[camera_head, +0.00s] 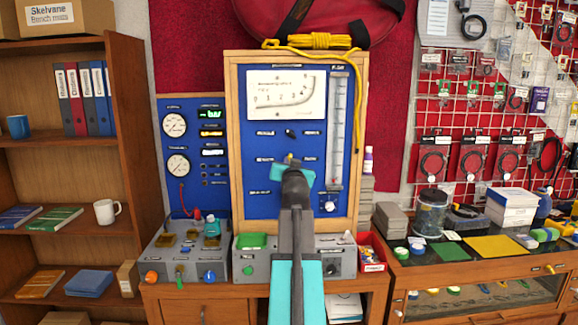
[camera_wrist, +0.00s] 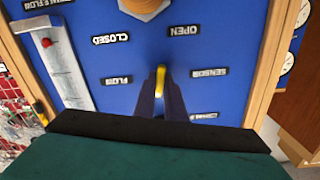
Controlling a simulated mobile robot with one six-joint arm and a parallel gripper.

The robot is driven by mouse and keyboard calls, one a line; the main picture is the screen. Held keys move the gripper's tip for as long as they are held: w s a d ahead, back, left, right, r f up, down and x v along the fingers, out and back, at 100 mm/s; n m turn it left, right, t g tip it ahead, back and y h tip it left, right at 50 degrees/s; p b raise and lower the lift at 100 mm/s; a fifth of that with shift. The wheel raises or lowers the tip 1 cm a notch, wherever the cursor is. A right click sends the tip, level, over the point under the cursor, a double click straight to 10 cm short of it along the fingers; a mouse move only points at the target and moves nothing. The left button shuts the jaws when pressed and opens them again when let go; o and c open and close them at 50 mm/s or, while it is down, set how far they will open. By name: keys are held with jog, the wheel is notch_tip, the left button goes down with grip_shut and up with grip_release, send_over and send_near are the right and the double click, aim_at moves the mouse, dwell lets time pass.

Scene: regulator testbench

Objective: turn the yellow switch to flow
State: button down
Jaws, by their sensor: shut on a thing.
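The yellow switch (camera_wrist: 160,78) is on the blue panel, between my two dark fingertips in the wrist view. My gripper (camera_wrist: 161,88) is shut on it. In the wrist view the switch's visible part points roughly straight, between the upside-down FLOW label (camera_wrist: 118,80) and SENSOR label (camera_wrist: 208,72). In the head view only a small yellow bit (camera_head: 289,157) shows above my gripper, which hides most of it. The labels beside it there are too small to read surely.
The wood-framed blue panel (camera_head: 248,220) stands on a bench. Above the switch is a dark knob (camera_head: 290,133), and a clear vertical tube (camera_head: 337,130) is at right. Gauges (camera_head: 174,125) are on the left panel. Grey boxes with knobs (camera_head: 186,262) stand below.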

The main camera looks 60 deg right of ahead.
jog(key=m, duration=0.6)
jog(key=shift+d+r, duration=0.1)
jog(key=shift+r, duration=0.1)
jog(key=shift+m, duration=0.3)
jog(key=c, duration=1.8)
grip_release()
jog(key=shift+d+f, duration=0.1)
jog(key=shift+f, duration=0.1)
jog(key=shift+a, duration=0.2)
